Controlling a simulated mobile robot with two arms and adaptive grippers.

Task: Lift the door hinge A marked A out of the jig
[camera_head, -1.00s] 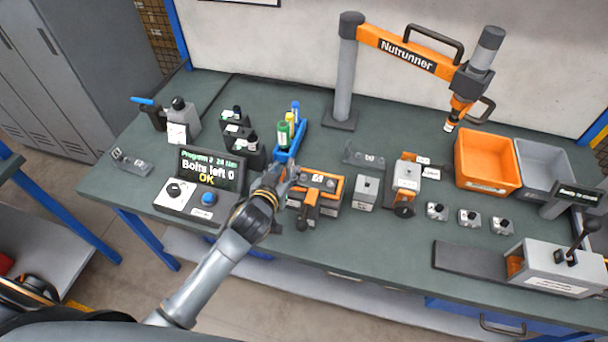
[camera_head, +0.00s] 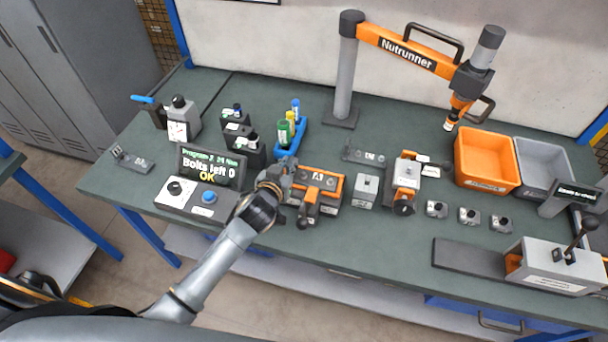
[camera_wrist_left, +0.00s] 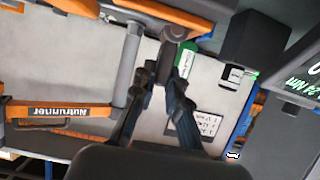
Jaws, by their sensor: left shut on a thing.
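The grey door hinge A (camera_head: 317,178), with a white mark on top, is at the orange and grey jig (camera_head: 331,207) in the middle of the bench. My left gripper (camera_head: 289,172) is shut on the hinge's left end. Its fingers hide that end. I cannot tell whether the hinge is clear of the jig. In the left wrist view my left gripper's dark fingers (camera_wrist_left: 166,82) come together below a grey round part and the orange parts. My right gripper is not in view.
A control box (camera_head: 211,168) reading "Bolts left 0 OK" stands left of the jig. A blue holder with bottles (camera_head: 291,140) is behind. A grey block (camera_head: 365,190) and an orange fixture (camera_head: 405,180) stand to the right. The nutrunner (camera_head: 460,95) hangs behind.

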